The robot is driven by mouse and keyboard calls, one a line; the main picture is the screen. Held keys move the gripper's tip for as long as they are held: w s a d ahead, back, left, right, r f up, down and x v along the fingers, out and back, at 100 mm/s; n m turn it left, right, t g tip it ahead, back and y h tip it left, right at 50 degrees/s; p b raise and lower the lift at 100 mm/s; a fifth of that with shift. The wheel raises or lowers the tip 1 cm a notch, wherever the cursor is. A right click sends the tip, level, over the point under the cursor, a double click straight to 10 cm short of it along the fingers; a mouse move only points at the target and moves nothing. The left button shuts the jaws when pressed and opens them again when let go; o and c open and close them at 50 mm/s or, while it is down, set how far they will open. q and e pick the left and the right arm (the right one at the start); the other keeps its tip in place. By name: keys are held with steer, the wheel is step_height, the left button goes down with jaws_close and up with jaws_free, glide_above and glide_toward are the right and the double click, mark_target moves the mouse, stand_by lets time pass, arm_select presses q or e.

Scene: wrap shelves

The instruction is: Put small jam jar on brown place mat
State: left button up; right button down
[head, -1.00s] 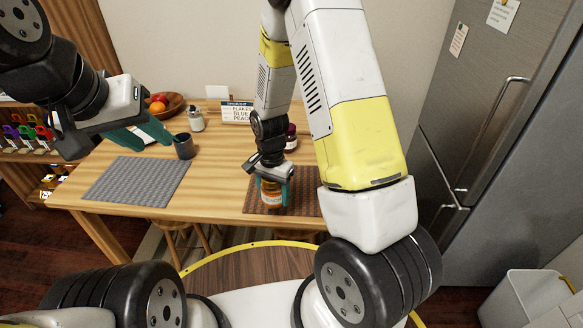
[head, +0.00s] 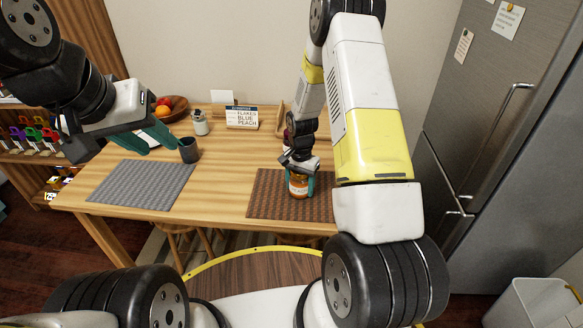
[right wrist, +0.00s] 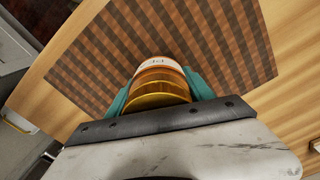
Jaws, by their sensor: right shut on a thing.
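A small jam jar (head: 298,187) with orange contents and a pale label is between the teal fingers of my right gripper (head: 301,184). The gripper is shut on it. The jar looks upright and is over the brown place mat (head: 263,205); I cannot tell whether it touches the mat. In the right wrist view the jar (right wrist: 157,88) sits between the fingers (right wrist: 160,90), with the checked brown mat (right wrist: 190,30) beyond it. My left gripper (head: 152,138) is above the table's left side near a dark cup; its fingers are close together and their gap is unclear.
The wooden table (head: 222,180) also bears a grey place mat (head: 142,185), a dark cup (head: 188,150), a white-lidded jar (head: 200,123), a fruit bowl (head: 175,107) and a sign (head: 241,117). A dark jar is partly hidden behind my right arm. A fridge (head: 480,130) stands to the right.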

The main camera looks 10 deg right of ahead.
steer(key=shift+c, duration=2)
jaws_free()
steer(key=shift+f, duration=0.1)
step_height(320, 180, up, 12)
steer(key=shift+r, duration=0.1)
steer(key=s+r+n+t, duration=0.2)
steer(key=s+r, duration=0.2)
steer(key=r, duration=0.7)
steer(key=s+a+r+n+t+y, duration=0.1)
steer(key=s+r+n+t, duration=0.1)
steer(key=s+r, duration=0.5)
steer(key=s+a+r+n+t+y, duration=0.1)
steer(key=s+r+n, duration=0.3)
steer(key=s+r, duration=0.4)
steer(key=s+t, duration=0.1)
steer(key=s, duration=0.4)
steer(key=shift+s+a+r, duration=0.15)
